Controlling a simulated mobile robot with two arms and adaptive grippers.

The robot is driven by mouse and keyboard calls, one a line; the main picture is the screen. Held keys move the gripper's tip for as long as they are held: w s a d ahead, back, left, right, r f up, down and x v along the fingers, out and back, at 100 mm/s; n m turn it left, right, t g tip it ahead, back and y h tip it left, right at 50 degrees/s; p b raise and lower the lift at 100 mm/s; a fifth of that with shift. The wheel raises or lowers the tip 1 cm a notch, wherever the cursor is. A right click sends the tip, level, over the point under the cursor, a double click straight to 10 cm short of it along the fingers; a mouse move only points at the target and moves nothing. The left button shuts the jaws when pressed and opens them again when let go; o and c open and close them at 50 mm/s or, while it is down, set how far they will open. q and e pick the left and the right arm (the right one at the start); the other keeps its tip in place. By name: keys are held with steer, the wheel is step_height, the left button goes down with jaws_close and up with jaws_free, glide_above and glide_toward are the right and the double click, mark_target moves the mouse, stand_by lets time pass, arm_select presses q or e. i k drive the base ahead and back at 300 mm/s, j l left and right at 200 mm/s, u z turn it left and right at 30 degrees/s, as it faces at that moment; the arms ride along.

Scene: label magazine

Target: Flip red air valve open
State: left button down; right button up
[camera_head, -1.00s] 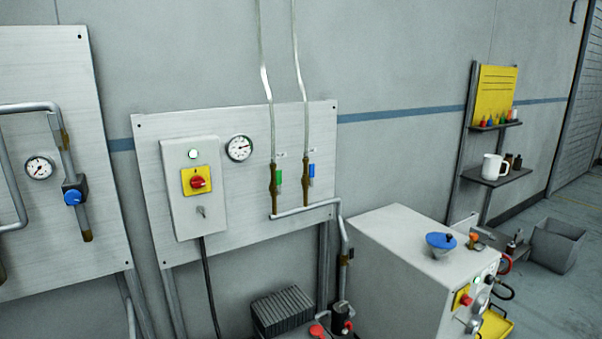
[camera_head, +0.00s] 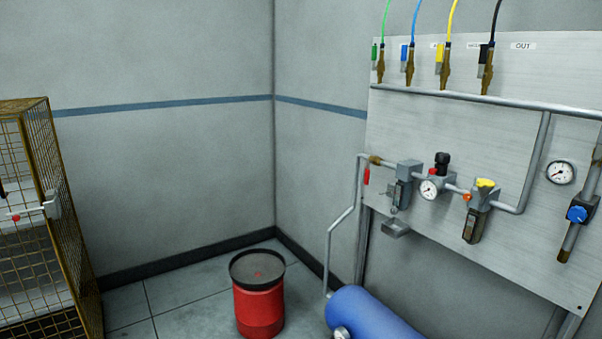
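A small red lever (camera_head: 366,175) hangs straight down below a brass fitting (camera_head: 375,160), at the left end of the grey pipe on the wall panel. It looks like the red air valve's handle and lies across the pipe's run. A second, smaller red part (camera_head: 433,171) sits on the unit with a black knob (camera_head: 442,158) and a gauge further right. Neither of my grippers shows in the head view.
The panel (camera_head: 400,115) carries several coloured hose valves above. A blue tank (camera_head: 370,315) lies below it. A red drum (camera_head: 258,308) stands near the corner, and a yellow wire cage (camera_head: 60,250) stands at left. Some floor between cage and drum is clear.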

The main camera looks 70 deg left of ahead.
mark_target(367, 174)
steer(key=i+j+u, duration=0.15)
steer(key=u, duration=0.3)
steer(key=i+j+u, duration=0.15)
steer(key=u, duration=0.35)
steer(key=i+j+u, duration=0.15)
steer(key=u, duration=0.3)
steer(key=i+u, duration=0.25)
steer(key=u, duration=0.25)
